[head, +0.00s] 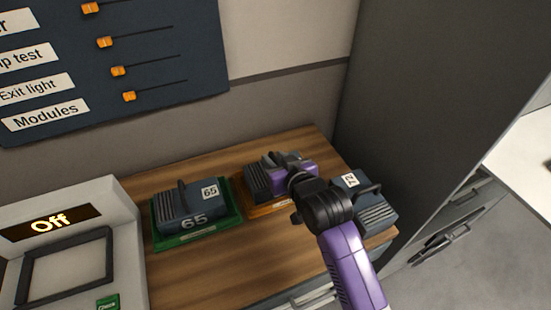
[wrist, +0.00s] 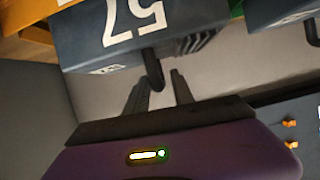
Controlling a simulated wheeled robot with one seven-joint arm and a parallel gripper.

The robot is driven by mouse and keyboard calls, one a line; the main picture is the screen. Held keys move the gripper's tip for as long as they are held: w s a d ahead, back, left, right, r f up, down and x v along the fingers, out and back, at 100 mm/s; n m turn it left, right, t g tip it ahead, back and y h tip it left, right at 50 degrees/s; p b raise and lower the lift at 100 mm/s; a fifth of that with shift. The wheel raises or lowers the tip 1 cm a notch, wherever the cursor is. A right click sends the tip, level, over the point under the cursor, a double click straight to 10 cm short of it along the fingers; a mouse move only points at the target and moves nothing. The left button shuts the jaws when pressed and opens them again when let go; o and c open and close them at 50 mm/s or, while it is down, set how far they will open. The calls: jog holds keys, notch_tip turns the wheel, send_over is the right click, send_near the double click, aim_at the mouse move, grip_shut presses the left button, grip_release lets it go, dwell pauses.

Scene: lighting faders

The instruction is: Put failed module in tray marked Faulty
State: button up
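My gripper (wrist: 160,88) is open at the handle (wrist: 153,70) of a dark blue-grey module (wrist: 110,45). In the wrist view the handle's end shows between the two fingers, with no clear contact. The module's large white digits look like 57, partly cut off. In the head view this module (head: 257,182) sits on an orange tray (head: 268,208), largely hidden by my gripper. Module 65 (head: 180,212) sits upright in a green tray (head: 205,240). Module 72 (head: 372,215) stands at the right; anything under it is hidden. I cannot read the tray labels.
A console with an "Off" display (head: 50,222) and a framed panel stands at the left. A fader board (head: 150,60) hangs on the wall. A tall grey cabinet (head: 425,100) borders the right side. Bare wooden top (head: 215,275) lies in front of the trays.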

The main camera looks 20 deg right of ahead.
jog(key=shift+r, duration=0.1)
jog(key=v, duration=1.2)
jog(key=shift+t, duration=0.3)
jog(key=s+f, duration=0.2)
jog(key=s, duration=0.3)
jog(key=s+f, duration=0.2)
jog(key=s, duration=0.3)
jog(key=s+a+f, duration=0.1)
jog(key=s+f, duration=0.1)
jog(key=s, duration=0.3)
jog(key=shift+f, duration=0.25)
jog(key=f+v, duration=0.2)
jog(key=v, duration=1.6)
jog(key=shift+s+d+t, duration=0.3)
jog(key=shift+s+t, duration=0.05)
jog(key=shift+t, duration=0.05)
